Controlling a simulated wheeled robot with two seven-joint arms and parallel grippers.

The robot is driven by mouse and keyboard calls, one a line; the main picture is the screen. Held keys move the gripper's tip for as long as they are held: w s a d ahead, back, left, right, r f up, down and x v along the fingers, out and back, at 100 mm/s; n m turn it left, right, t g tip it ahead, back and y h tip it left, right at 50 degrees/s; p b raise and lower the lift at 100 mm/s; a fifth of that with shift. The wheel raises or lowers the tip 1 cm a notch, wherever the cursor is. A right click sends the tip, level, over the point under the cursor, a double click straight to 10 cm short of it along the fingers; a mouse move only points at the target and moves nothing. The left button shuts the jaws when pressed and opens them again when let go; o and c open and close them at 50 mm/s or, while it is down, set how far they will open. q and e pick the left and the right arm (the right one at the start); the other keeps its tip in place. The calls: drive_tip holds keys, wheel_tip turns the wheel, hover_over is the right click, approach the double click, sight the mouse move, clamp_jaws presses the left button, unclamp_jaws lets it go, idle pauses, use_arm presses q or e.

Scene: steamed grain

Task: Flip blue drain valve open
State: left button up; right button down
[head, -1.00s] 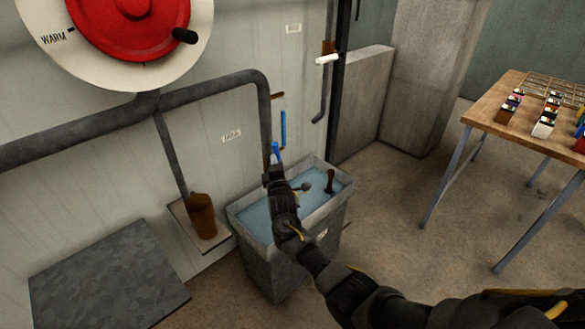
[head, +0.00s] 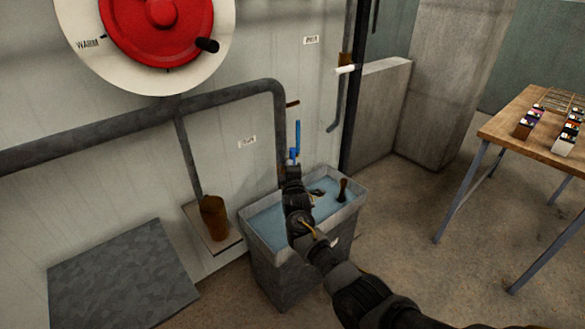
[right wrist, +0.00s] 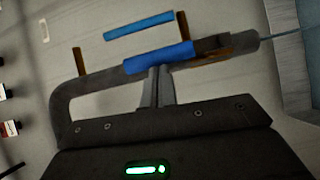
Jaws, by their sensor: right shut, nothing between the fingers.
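A blue lever-like piece (head: 294,154) shows beside the lower end of the grey pipe (head: 281,120), above the water trough (head: 262,252). In the right wrist view it is a blue sleeve (right wrist: 160,57) lying along the pipe's end, next to a brown fitting (right wrist: 212,44). My right gripper (head: 293,170) is shut and empty. In the right wrist view its fingertips (right wrist: 157,75) are at the blue sleeve's edge, touching it or very close. A separate blue bar (head: 297,135) is on the wall behind. My left gripper is not in view.
A red wheel (head: 158,35) on a white dial is on the wall at upper left. A brown pot (head: 214,218) stands on a small ledge left of the trough. A wooden table (head: 510,130) with small boxes stands at right. Open floor lies between trough and table.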

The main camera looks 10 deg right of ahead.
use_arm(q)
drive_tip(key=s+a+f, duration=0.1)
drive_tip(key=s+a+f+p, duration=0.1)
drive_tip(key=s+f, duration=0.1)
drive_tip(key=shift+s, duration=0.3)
use_arm(e)
drive_tip(key=s, duration=0.7)
drive_tip(key=shift+s+a, duration=0.15)
drive_tip(key=shift+a, duration=0.15)
